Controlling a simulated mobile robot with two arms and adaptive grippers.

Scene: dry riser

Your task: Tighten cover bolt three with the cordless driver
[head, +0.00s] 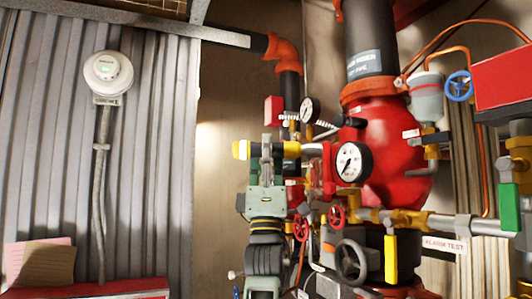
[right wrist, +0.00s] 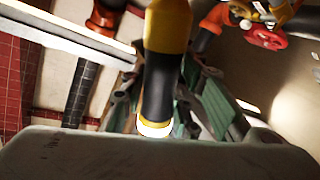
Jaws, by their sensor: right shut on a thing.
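I cannot tell whether the tip touches anything. Cover bolt three cannot be made out; the gauge and pipework crowd that area. My left gripper is not in view.
A white-faced gauge (head: 352,162) is close right of the driver, with a smaller gauge (head: 310,110) above. Red handwheels (head: 337,216) and a black handwheel (head: 350,261) sit below. A grey corrugated wall (head: 50,120) with a round device (head: 108,70) is at left.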

